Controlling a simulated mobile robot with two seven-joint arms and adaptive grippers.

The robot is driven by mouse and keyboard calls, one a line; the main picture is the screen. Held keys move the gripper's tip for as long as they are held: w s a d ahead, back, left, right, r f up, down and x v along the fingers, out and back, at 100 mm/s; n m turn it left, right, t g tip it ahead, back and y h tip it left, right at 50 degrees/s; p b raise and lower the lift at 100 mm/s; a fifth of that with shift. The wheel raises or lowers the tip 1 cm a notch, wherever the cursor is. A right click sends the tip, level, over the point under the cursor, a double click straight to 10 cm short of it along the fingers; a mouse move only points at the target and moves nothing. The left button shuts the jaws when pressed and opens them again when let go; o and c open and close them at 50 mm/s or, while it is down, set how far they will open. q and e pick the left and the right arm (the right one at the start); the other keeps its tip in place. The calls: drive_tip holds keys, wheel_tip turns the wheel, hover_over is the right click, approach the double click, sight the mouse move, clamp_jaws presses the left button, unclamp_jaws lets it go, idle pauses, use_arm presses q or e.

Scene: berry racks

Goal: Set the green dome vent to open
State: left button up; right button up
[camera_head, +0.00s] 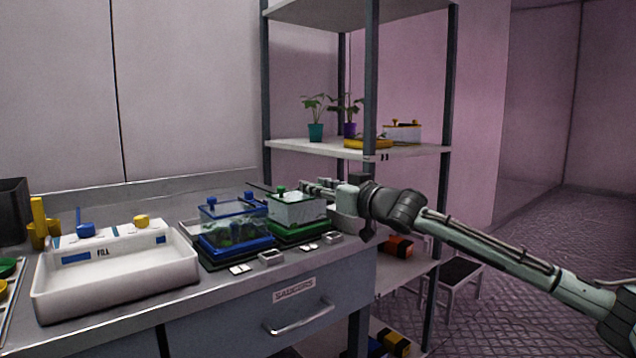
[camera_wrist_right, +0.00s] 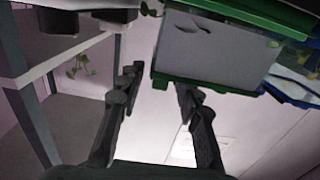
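The green dome (camera_head: 297,211) is a clear box on a green base at the right end of the bench. A green knob (camera_head: 280,190) stands on its top. My right gripper (camera_head: 307,185) is at the dome's upper right edge, beside the knob. In the right wrist view, which looks upside down, the dome (camera_wrist_right: 210,48) with its green rim fills the upper middle. My right gripper (camera_wrist_right: 158,80) has its fingers apart with nothing held between them, close to a corner of that rim. Whether a finger touches the rim is unclear. My left gripper is in neither view.
A blue dome (camera_head: 234,226) with blue knobs stands just left of the green one. A white fill tray (camera_head: 120,285) is further left. A shelf rack (camera_head: 371,110) with plants rises behind, its post close to my right wrist. Small white blocks (camera_head: 271,258) lie in front.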

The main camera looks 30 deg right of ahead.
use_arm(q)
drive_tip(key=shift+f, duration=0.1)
use_arm(e)
clamp_jaws()
idle(0.4)
